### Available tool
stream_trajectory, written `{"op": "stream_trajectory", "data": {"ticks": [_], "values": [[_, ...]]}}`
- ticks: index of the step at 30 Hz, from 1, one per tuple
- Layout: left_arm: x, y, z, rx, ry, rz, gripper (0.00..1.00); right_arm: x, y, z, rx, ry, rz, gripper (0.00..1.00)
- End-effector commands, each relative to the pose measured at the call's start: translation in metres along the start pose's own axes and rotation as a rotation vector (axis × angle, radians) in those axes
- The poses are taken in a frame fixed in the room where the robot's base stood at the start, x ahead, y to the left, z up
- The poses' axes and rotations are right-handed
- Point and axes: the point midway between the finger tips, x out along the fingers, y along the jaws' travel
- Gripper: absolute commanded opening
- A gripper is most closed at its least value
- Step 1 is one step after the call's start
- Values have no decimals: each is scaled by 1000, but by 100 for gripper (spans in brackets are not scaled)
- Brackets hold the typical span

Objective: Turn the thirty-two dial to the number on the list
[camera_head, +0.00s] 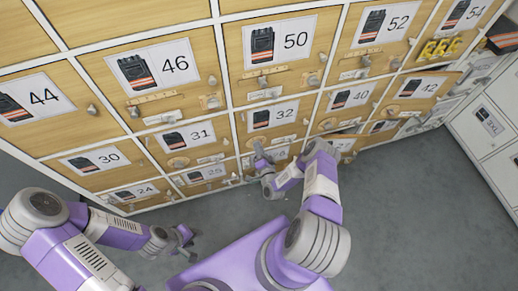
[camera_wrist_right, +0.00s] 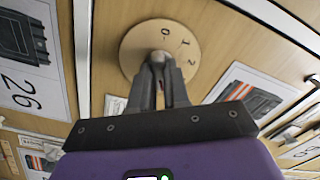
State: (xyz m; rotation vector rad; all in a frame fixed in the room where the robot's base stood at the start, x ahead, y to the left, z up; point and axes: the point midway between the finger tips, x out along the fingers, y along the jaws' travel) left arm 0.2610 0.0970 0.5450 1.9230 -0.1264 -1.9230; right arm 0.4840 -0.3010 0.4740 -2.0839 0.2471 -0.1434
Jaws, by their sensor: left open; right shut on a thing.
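The thirty-two door (camera_head: 288,103) carries a card with a dark vest and the number 32. A round wooden dial (camera_wrist_right: 135,65) marked 0, 1 and 2 fills the top middle of the right wrist view. My right gripper (camera_wrist_right: 160,62) is shut on the dial's grey knob, which its fingers partly cover. My left gripper (camera_head: 184,238) is open and empty, low over the floor. I cannot make out a list.
Wooden doors with numbered cards, knobs and small plates fill the wall, among them 31 (camera_head: 190,135) and 50 (camera_head: 281,40). A white cabinet (camera_head: 490,118) stands at the right. Grey floor (camera_head: 405,220) is clear in front.

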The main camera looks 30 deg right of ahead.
Motion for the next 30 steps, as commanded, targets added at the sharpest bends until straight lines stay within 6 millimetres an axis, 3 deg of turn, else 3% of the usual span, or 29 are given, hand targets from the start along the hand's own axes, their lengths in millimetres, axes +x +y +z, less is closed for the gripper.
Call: {"op": "stream_trajectory", "data": {"ticks": [11,30], "values": [[-2,1,0,0,0,0,43,0,-1,0,-70,-1,0,0],[-13,5,1,0,0,0,43,-1,-2,2,-538,-5,-2,0]]}}
